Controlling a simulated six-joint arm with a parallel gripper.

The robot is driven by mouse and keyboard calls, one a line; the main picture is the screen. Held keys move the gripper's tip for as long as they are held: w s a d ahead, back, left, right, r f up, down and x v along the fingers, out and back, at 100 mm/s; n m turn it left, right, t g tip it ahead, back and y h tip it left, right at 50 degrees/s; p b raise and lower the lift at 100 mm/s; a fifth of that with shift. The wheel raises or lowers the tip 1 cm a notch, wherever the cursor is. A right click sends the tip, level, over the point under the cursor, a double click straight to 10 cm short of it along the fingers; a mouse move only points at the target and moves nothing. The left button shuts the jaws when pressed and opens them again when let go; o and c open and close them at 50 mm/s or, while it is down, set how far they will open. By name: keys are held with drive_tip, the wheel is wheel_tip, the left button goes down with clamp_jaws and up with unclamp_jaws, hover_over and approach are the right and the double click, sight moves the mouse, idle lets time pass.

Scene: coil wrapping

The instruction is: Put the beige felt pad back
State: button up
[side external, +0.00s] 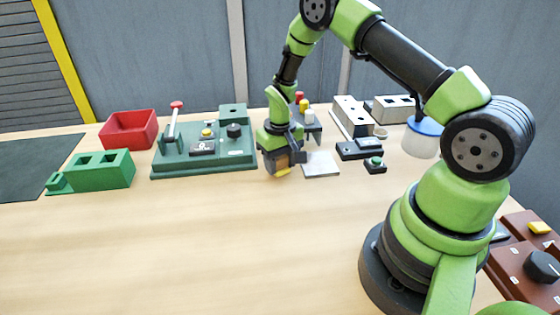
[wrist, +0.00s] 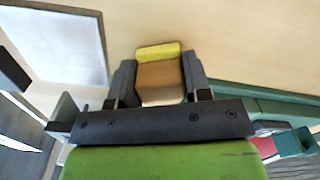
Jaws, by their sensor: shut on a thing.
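My gripper (side external: 281,164) is shut on a small block, tan-brown with a yellow end, which I take to be the beige felt pad (wrist: 160,74). In the wrist view the pad sits between both dark fingers, its yellow end pointing away from the palm. The gripper points down over the table, left of a pale square plate (side external: 320,164). I cannot tell whether the pad touches the table.
A green fixture (side external: 205,164) with a red-topped lever stands just left of my gripper. Further left are a green two-hole block (side external: 103,170) and a red bin (side external: 128,130). A grey stand (side external: 311,127) with coloured pegs is behind. The front table is clear.

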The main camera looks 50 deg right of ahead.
drive_tip(key=shift+f, duration=0.15)
drive_tip(key=o, duration=1)
drive_tip(key=shift+c, duration=0.2)
